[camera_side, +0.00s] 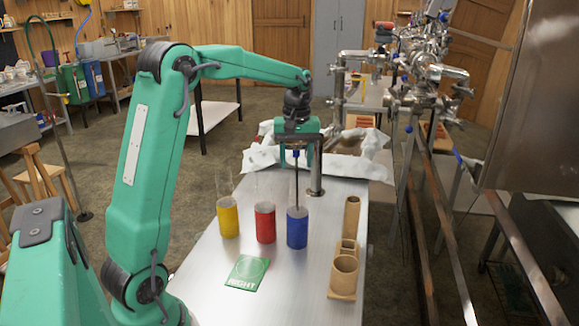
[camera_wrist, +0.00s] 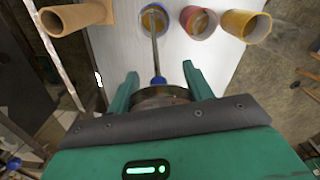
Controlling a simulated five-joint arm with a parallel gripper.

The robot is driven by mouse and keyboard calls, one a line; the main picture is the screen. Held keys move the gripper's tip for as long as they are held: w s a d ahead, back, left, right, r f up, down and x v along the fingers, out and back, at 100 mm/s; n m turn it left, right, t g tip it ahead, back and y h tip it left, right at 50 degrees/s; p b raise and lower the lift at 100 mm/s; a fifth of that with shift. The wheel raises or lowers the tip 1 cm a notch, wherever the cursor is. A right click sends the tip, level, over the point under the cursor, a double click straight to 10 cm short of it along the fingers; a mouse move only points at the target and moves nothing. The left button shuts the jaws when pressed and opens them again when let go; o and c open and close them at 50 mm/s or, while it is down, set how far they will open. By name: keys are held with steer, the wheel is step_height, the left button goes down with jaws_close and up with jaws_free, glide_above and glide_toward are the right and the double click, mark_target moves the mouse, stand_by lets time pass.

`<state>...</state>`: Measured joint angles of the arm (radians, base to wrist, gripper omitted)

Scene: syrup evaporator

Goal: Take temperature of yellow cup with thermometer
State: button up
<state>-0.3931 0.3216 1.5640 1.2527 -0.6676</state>
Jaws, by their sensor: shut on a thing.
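My gripper (camera_side: 296,150) points down over the blue cup (camera_side: 297,230), shut on the thermometer (camera_side: 297,180) near its blue upper part. The thermometer is a thin dark rod, about upright. Its lower end reaches into the mouth of the blue cup; the tip is hidden there. The wrist view also shows the rod (camera_wrist: 155,50) running into that cup (camera_wrist: 153,27). The yellow cup (camera_side: 228,222) stands upright at the left of the row, apart from my gripper. In the wrist view the yellow cup (camera_wrist: 240,22) is on the right, with amber liquid inside.
The red cup (camera_side: 265,226) stands between the yellow and blue cups. A tan holder (camera_side: 344,275) with tubes stands at the right of the metal table (camera_side: 320,305). A green card marked RIGHT (camera_side: 247,272) lies in front. A metal post (camera_side: 316,178) rises behind the blue cup.

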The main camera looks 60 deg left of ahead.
steer(key=s+a+r+m+t+y, duration=0.3)
steer(key=s+a, duration=0.8)
steer(key=s, duration=0.4)
steer(key=shift+s+r+m, duration=0.3)
steer(key=shift+r+m, duration=0.15)
steer(key=shift+m, duration=0.25)
steer(key=shift+a+f, duration=0.1)
steer(key=shift+f, duration=7.25)
